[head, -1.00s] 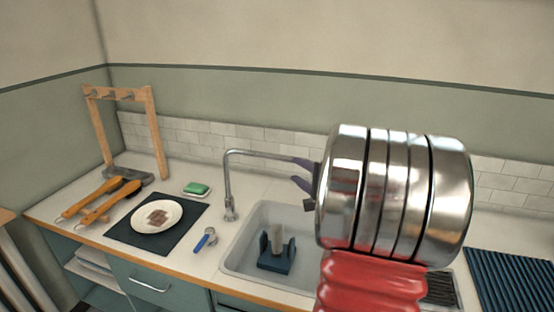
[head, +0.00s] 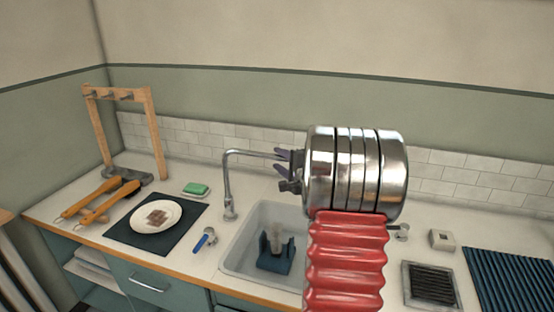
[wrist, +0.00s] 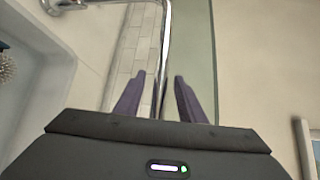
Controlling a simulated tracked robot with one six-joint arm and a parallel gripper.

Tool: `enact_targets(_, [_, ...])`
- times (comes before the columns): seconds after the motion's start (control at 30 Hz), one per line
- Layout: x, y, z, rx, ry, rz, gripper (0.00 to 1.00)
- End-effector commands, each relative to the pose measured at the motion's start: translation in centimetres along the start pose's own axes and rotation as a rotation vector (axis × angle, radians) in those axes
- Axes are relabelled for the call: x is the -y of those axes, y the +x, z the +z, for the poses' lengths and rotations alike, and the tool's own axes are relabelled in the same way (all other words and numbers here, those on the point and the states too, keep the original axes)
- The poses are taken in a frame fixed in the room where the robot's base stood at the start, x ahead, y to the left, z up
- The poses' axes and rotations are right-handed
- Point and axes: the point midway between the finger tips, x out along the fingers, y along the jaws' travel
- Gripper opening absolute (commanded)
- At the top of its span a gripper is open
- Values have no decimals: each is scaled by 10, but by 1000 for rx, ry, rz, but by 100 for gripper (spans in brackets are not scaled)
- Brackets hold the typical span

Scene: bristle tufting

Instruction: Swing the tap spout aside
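The chrome tap (head: 230,185) rises from the counter behind the left end of the sink. Its spout (head: 250,153) bends at the top and runs right, towards my gripper (head: 282,162). In the wrist view, the spout (wrist: 165,45) passes between the two purple fingers of my gripper (wrist: 160,76). The fingers are apart, with a gap visible on each side of the spout. My gripper is open around it. The spout's far end is hidden by my gripper in the head view.
The sink (head: 240,245) holds a brush in a blue holder (head: 275,255). Left lie a plate (head: 145,224) on a dark mat (head: 185,232), green soap (head: 196,188) and orange-handled tools (head: 100,208). A wooden rack (head: 153,130) stands behind. Right are a grate (head: 432,283) and ribbed mat (head: 510,285).

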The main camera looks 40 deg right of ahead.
Motion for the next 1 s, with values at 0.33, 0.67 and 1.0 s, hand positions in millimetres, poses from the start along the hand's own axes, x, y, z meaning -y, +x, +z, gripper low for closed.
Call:
enact_targets(0.33, [0,22,0,0,0,0,36])
enact_targets(0.67, [0,22,-1,-1,0,0,27])
enact_targets(1.0, [-1,21,-1,-2,1,1,3])
